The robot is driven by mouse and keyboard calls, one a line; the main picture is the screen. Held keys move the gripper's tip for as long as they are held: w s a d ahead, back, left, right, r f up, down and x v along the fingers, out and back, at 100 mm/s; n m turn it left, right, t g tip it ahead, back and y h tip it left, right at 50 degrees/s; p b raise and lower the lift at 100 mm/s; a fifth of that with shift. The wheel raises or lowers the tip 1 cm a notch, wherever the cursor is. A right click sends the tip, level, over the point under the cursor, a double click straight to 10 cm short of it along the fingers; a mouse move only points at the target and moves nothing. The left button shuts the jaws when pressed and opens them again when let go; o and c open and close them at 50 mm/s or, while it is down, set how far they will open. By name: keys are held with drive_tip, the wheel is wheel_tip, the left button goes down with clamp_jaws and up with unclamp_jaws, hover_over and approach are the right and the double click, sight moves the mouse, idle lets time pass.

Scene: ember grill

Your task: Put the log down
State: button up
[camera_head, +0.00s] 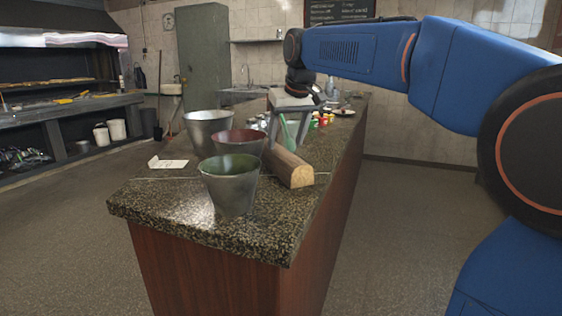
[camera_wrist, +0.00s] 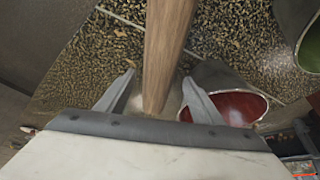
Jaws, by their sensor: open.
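The log (camera_head: 289,166), brown with a pale cut end, lies on the speckled stone counter (camera_head: 150,206) near its right edge, right beside the metal buckets. In the wrist view the log (camera_wrist: 168,35) runs from the top edge down between my two fingers. My gripper (camera_head: 288,135) is above the far part of the log, pointing down. In the wrist view my gripper (camera_wrist: 158,78) is open, with a visible gap on each side of the log. The log's far end is partly hidden in the head view by the bucket and my gripper.
Three metal buckets stand left of the log: green inside (camera_head: 229,190), red inside (camera_head: 238,147) and plain grey (camera_head: 208,130). A paper (camera_head: 168,163) lies at the left. Small colored containers (camera_head: 323,120) and a plate (camera_head: 344,112) stand farther back. Open floor lies to the right.

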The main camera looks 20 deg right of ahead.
sight(284, 151)
drive_tip(key=shift+x, duration=3.65)
drive_tip(key=shift+f, duration=0.2)
drive_tip(key=shift+r, duration=0.1)
drive_tip(key=c, duration=1.5)
